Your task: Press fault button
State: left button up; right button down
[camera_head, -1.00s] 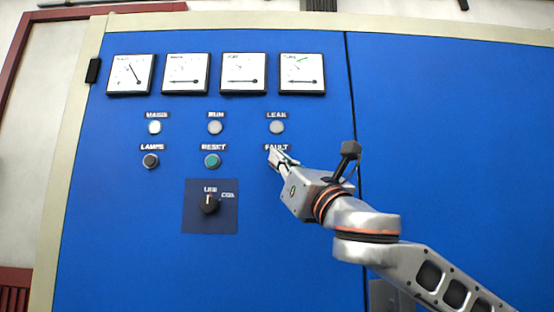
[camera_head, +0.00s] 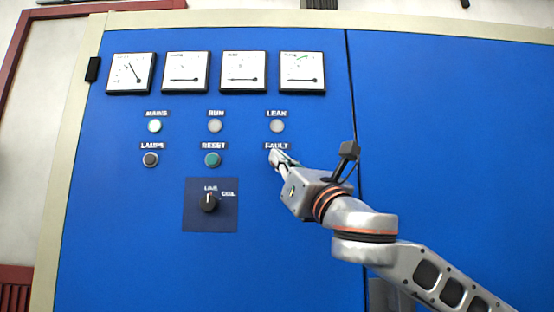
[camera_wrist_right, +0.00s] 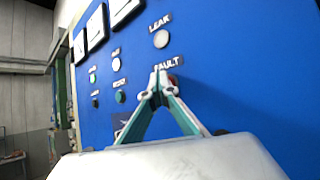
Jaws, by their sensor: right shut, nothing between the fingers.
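The fault button shows in the right wrist view as a small red edge (camera_wrist_right: 173,80) just below the FAULT label (camera_wrist_right: 167,64). My right gripper (camera_wrist_right: 159,76) is shut and empty, with its fingertips over the button and covering most of it. In the head view my right gripper (camera_head: 274,157) is at the FAULT label (camera_head: 276,146) and hides the button. I cannot tell whether the fingertips touch the button. My left gripper is not in view.
The blue panel (camera_head: 110,220) also carries a green RESET button (camera_head: 212,160), a dark LAMPS button (camera_head: 150,160), a LEAK lamp (camera_head: 277,126) and a rotary switch (camera_head: 208,203). Several gauges line the top. The panel right of the seam (camera_head: 450,150) is bare.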

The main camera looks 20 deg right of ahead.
jog(key=shift+w, duration=0.1)
dwell(0.5)
jog(key=shift+s+a+p, duration=0.2)
jog(key=shift+s+p, duration=0.1)
jog(key=shift+s, duration=0.5)
jog(key=s, duration=0.2)
jog(key=s+a+p, duration=0.1)
jog(key=s, duration=0.1)
jog(key=shift+s+a, duration=0.2)
jog(key=shift+s, duration=0.2)
jog(key=shift+f, duration=0.1)
dwell(0.5)
